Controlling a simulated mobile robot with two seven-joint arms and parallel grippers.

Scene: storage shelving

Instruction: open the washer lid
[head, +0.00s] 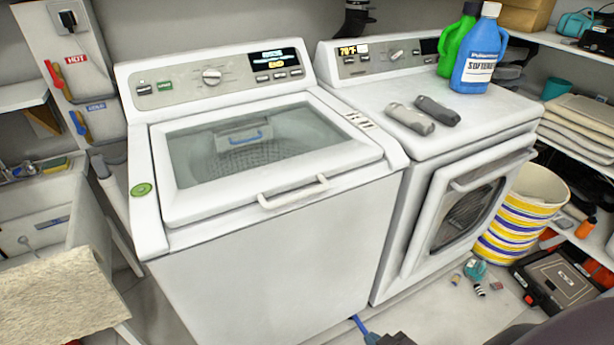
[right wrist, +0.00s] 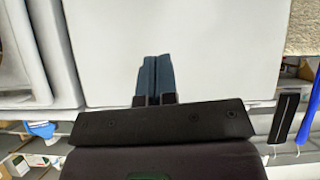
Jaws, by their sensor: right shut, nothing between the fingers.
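The white washer (head: 280,250) stands left of centre in the head view. Its lid (head: 350,165) lies shut, with a glass window and a white bar handle (head: 293,191) along the front edge. My right gripper (head: 354,318) shows at the bottom edge of the head view, low in front of the washer and well below the handle. In the right wrist view its two blue fingers (right wrist: 153,57) are together with nothing between them, against a plain white panel (right wrist: 200,35) that looks like the washer's front. My left gripper is not in view.
A white dryer (head: 400,215) stands right of the washer, with bottles (head: 478,60) and two grey rolled items on top. A striped basket (head: 520,215), small items and a black case (head: 560,280) are on the floor at right. A beige towel (head: 55,295) hangs at left.

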